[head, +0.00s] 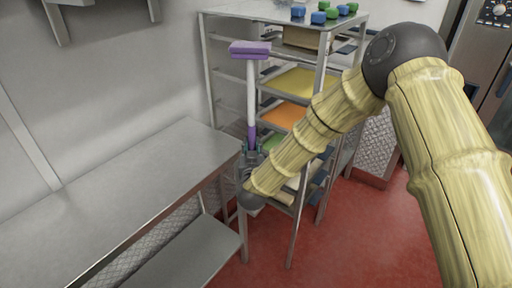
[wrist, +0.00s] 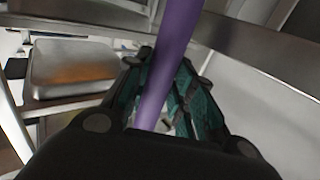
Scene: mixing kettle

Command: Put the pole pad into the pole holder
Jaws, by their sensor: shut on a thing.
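The pole pad (head: 250,95) is upright in the head view, with a purple pad on top, a white shaft and a purple lower grip. My gripper (head: 251,158) is shut around the purple lower part, by the far right corner of the steel table. In the wrist view the purple pole (wrist: 170,60) runs up between the dark green fingers of my gripper (wrist: 165,100). The lower end of the pole is hidden by my gripper. I cannot clearly make out a pole holder in either view.
A steel table (head: 120,190) stands at the left, close to my gripper. Behind the pole is a steel rack (head: 213,70) with yellow (head: 298,83) and orange (head: 284,115) trays. A grey wall fixture (head: 100,8) is at top left. Red floor (head: 340,240) is clear at lower right.

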